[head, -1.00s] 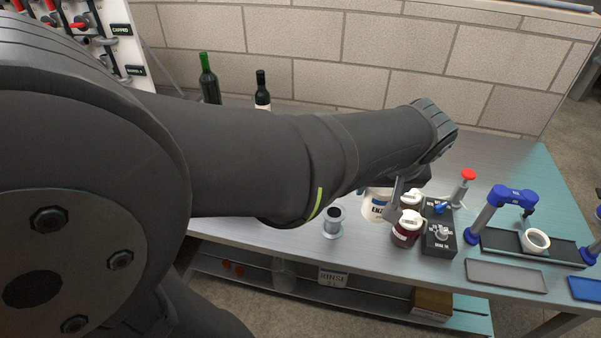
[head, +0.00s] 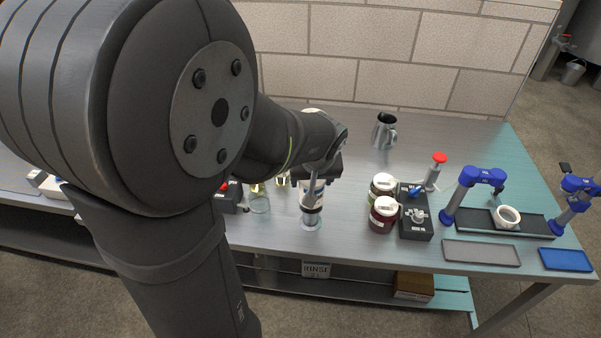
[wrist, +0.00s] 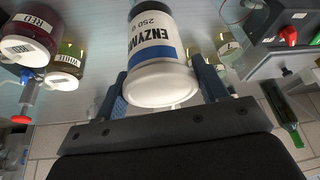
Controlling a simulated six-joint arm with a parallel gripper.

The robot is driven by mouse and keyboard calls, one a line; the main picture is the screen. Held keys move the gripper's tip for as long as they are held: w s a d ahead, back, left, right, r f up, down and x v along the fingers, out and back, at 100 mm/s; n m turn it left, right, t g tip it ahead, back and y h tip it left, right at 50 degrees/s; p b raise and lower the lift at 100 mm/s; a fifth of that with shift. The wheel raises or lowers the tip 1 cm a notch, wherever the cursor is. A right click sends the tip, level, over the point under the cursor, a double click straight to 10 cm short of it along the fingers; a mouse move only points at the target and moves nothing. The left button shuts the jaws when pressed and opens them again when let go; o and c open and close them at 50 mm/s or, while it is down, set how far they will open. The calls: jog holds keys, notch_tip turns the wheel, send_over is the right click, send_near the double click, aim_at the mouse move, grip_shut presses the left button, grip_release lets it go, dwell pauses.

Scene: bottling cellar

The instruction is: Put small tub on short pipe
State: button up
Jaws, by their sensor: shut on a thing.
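The small tub (head: 313,189) is white with a dark band at its lower end. In the wrist view the small tub (wrist: 160,60) shows an "ENZYM… 250 g" label and a white lid end towards me. My gripper (head: 324,168) is shut on it, with one finger on each side in the wrist view (wrist: 162,88). The short pipe (head: 311,221), a grey metal piece, stands upright on the bench directly below the tub in the head view. The tub hides its top, and I cannot tell whether they touch. The pipe is hidden in the wrist view.
Two lidded jars (head: 383,214) and a dark control box (head: 415,222) stand to the right. A metal jug (head: 384,131) is behind. A glass beaker (head: 259,199) and a box with a red knob (head: 229,197) are close on the left. The bench front right holds a grey tray (head: 481,253).

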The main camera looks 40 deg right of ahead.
jog(key=shift+f, duration=0.65)
jog(key=shift+f, duration=0.2)
jog(key=o, duration=1.2)
jog(key=v, duration=1.2)
jog(key=shift+r, duration=0.2)
jog(key=shift+f, duration=0.1)
